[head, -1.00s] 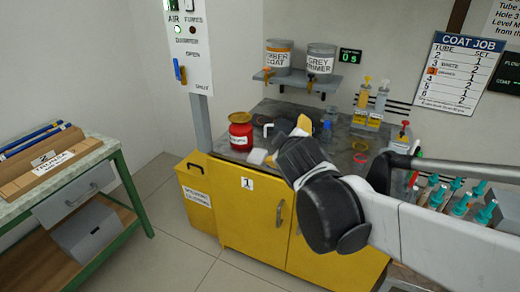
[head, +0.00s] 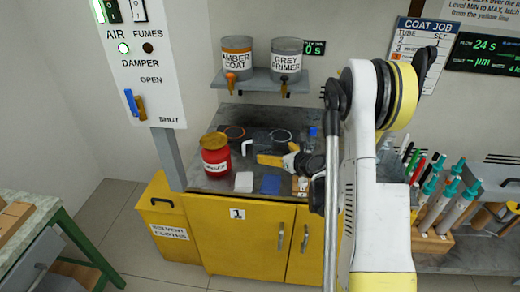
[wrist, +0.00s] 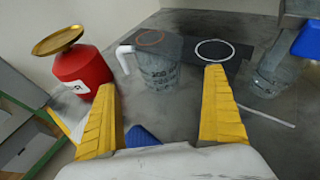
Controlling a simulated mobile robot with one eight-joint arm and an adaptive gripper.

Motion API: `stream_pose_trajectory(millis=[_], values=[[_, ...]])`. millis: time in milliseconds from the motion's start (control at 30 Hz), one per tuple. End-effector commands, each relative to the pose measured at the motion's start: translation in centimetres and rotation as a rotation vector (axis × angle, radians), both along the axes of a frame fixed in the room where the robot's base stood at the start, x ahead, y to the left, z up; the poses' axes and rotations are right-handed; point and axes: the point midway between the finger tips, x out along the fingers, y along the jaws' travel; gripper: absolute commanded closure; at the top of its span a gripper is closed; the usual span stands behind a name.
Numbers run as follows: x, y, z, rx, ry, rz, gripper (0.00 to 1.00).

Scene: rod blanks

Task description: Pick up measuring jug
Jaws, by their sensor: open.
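The measuring jug (wrist: 158,76) is a clear, greyish vessel with printed markings and a white handle on its left. It stands upright on the dark bench top. In the head view its white handle (head: 247,147) shows; the clear body is hard to make out. My gripper (wrist: 160,86) is open, with yellow ribbed fingers on either side of the jug's line in the wrist view. The jug appears just beyond the fingertips; I see no contact. In the head view my gripper (head: 268,159) is low over the bench, right of the handle, partly hidden by my arm.
A red can (wrist: 82,70) with a brass-coloured lid stands left of the jug. Another clear vessel (wrist: 270,76) stands to the right. A white ring (wrist: 214,51) lies behind. In the head view a shelf (head: 262,86) with two paint pots hangs above the bench.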

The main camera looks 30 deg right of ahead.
Motion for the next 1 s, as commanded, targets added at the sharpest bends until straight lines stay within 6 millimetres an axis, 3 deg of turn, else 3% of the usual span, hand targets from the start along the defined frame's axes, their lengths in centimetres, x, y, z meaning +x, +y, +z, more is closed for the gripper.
stream_pose_trajectory(millis=[200, 600, 900, 1000], values=[[3.4, 0.3, -1.5, 0.002, -0.002, 0.000, 0.00], [8.3, 0.8, -3.6, 0.004, -0.003, -0.001, 0.00], [8.9, 0.7, -3.5, 0.005, -0.004, -0.002, 0.00], [8.9, 0.8, -3.5, 0.005, -0.004, -0.002, 0.31]])
